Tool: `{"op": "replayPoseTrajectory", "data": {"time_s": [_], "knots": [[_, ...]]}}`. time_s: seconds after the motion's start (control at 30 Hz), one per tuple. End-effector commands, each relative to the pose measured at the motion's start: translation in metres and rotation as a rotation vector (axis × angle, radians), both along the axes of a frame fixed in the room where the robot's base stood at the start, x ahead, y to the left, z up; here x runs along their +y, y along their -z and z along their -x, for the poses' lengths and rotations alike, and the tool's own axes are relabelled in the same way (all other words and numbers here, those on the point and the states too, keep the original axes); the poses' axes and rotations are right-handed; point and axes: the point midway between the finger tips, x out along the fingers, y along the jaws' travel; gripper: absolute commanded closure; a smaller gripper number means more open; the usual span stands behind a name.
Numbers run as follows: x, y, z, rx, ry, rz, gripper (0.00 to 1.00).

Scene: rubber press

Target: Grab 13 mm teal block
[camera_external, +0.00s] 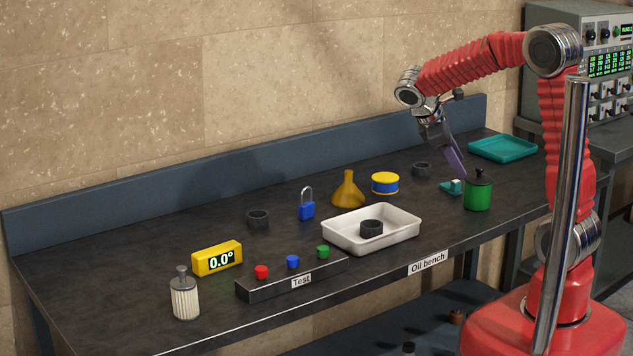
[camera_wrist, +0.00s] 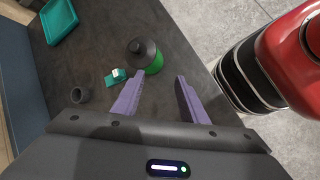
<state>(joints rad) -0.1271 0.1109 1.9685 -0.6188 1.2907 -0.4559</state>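The small teal block (camera_external: 447,188) lies on the dark bench, just left of a green can with a dark top (camera_external: 478,191). It has a whitish part at its right end. In the wrist view the teal block (camera_wrist: 112,79) lies beyond and left of my left fingertip, with the can (camera_wrist: 148,58) close on its right. My gripper (camera_external: 454,160) is above the bench near the block. In the wrist view my gripper (camera_wrist: 157,80) has its two purple fingers wide apart, with nothing between them.
A dark ring (camera_external: 422,169), a yellow and blue tin (camera_external: 385,183) and a teal tray (camera_external: 503,147) are nearby. A white tray (camera_external: 340,240) holding another dark ring stands in front. A blue backboard (camera_external: 300,158) runs along the wall side.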

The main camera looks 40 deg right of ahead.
Motion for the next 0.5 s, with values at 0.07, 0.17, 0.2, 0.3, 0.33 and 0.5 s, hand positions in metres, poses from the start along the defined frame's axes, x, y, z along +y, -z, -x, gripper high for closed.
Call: {"op": "replayPoseTrajectory", "data": {"time_s": [0.07, 0.17, 0.2, 0.3, 0.33, 0.5], "knots": [[-0.002, 0.007, -0.013, 0.053, -0.036, 0.041, 0.61], [-0.006, 0.014, -0.027, 0.115, -0.080, 0.095, 0.61], [-0.008, 0.017, -0.033, 0.138, -0.098, 0.114, 0.61], [-0.011, 0.025, -0.048, 0.201, -0.140, 0.167, 0.61], [-0.011, 0.027, -0.052, 0.220, -0.153, 0.183, 0.61], [-0.014, 0.043, -0.077, 0.325, -0.223, 0.272, 0.61]]}}
